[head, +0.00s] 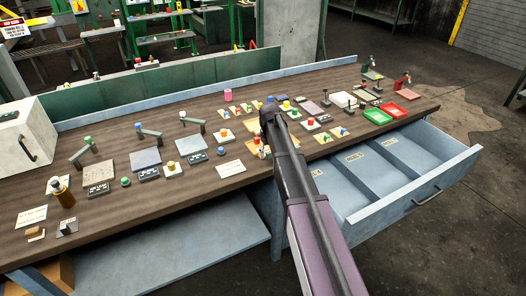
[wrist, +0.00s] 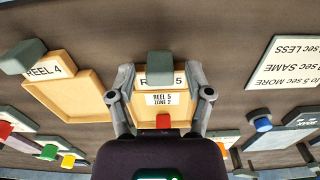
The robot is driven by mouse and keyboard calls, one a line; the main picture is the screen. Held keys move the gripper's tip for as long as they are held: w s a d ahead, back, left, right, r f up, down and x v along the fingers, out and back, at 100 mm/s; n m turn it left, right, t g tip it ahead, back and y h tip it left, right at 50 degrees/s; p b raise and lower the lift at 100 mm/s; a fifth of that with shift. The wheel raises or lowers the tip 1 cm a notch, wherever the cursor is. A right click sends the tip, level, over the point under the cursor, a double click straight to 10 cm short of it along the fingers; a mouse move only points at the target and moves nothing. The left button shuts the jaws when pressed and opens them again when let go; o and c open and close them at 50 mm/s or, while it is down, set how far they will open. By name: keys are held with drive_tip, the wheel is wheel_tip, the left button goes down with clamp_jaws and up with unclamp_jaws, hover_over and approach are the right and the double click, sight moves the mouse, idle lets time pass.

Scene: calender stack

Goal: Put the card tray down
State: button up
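The card tray (wrist: 182,78) is a shallow tan tray marked REEL 5, between the fingers of my gripper (wrist: 162,108) in the wrist view. A white card (wrist: 160,99) reading REEL 5 ZONE 2 lies in it. A grey-green block (wrist: 160,65) partly covers the tray's label. One finger is against each side of the tray, and the grip looks closed on it. I cannot tell whether the tray touches the bench. In the head view my arm hides most of the gripper and tray, above the middle of the brown bench (head: 125,215).
A matching REEL 4 tray (wrist: 72,98) lies left of the held tray. A printed white sign (wrist: 285,62) lies to the right. Several small fixtures crowd the bench. An open blue drawer (head: 405,175) juts out at the front right, near red and green trays (head: 377,116).

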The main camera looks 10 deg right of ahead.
clamp_jaws()
drive_tip(key=shift+r, duration=0.1)
drive_tip(key=shift+r+p, duration=1.75)
drive_tip(key=shift+p, duration=0.15)
drive_tip(key=s+r+p, duration=0.1)
drive_tip(key=s, duration=1.5)
drive_tip(key=shift+a+r, duration=0.15)
